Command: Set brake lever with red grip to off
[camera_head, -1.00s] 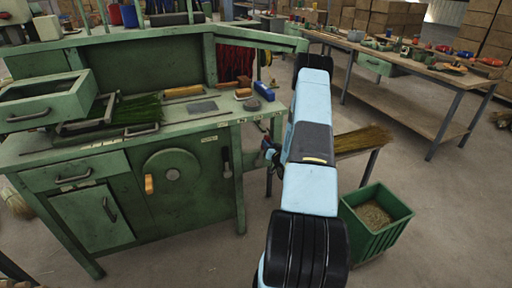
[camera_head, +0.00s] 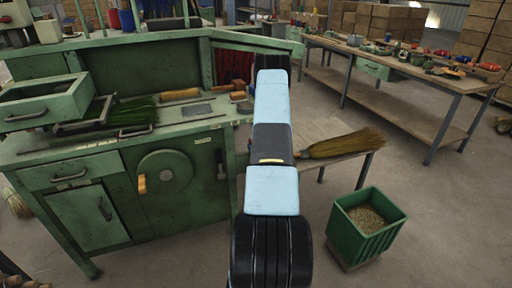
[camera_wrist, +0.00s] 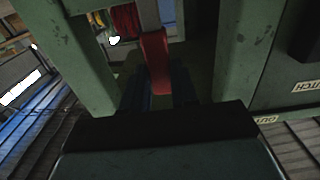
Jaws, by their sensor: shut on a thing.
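The brake lever's red grip (camera_wrist: 156,65) shows in the upper middle of the wrist view, on a pale metal bar. My gripper (camera_wrist: 159,90) is shut on the red grip, with its dark bluish fingers on either side of it. In the head view my arm covers both the gripper and the lever, at the right end of the green machine (camera_head: 112,146). The lever's pivot is not clear in either view.
A label reading "CLUTCH" (camera_wrist: 305,87) is at the right of the wrist view. A dark lever (camera_head: 221,166) and a wheel with an orange handle (camera_head: 141,184) are on the machine's front. A broom (camera_head: 342,144) lies on a low table, near a green bin (camera_head: 368,226).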

